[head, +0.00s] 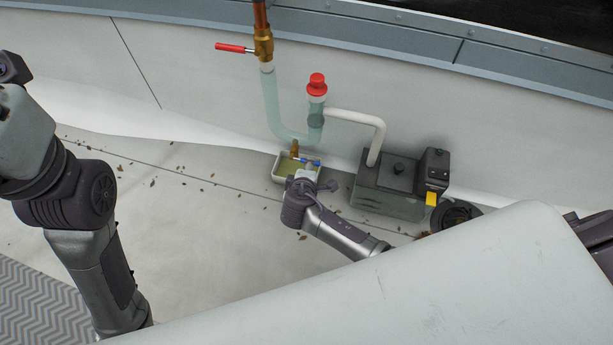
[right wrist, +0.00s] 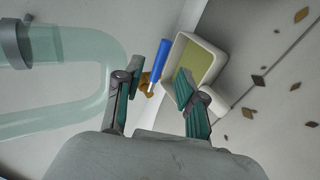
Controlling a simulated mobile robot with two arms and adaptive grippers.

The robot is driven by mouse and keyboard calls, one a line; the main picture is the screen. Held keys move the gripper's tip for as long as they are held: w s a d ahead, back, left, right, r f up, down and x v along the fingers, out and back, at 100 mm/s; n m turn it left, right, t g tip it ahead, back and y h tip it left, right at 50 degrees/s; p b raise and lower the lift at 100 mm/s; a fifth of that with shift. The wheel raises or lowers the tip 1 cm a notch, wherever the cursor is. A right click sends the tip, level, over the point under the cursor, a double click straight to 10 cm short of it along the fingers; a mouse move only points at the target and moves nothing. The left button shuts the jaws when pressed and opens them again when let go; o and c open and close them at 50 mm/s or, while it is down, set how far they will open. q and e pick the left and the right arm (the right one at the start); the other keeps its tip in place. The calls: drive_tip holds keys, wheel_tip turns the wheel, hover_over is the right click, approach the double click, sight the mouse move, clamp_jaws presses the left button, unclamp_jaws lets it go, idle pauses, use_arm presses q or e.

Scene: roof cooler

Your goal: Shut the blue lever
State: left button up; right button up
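The blue lever (right wrist: 160,62) sits on a small brass valve (right wrist: 146,84) and shows in the right wrist view ahead of my right gripper (right wrist: 163,90). The gripper's two fingers are spread apart, with the lever's near end in the gap between them and nothing visibly clamped. In the head view the blue lever (head: 313,163) shows just above my right gripper (head: 303,175), beside the tray; its fingers are hard to make out there. My left arm is at the left of the head view, and its gripper is out of the frame.
A small white tray (head: 281,170) with greenish liquid sits below the valve. A clear U-shaped pipe (head: 271,105) rises beside it, with a red-handled valve (head: 232,47) and a red cap (head: 317,84). A grey pump box (head: 385,190) stands to the right. Dry leaves litter the floor.

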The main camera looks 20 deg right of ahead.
drive_tip(key=v, duration=0.6)
drive_tip(key=shift+s+r, duration=0.15)
drive_tip(key=shift+s, duration=0.1)
drive_tip(key=shift+a, duration=0.15)
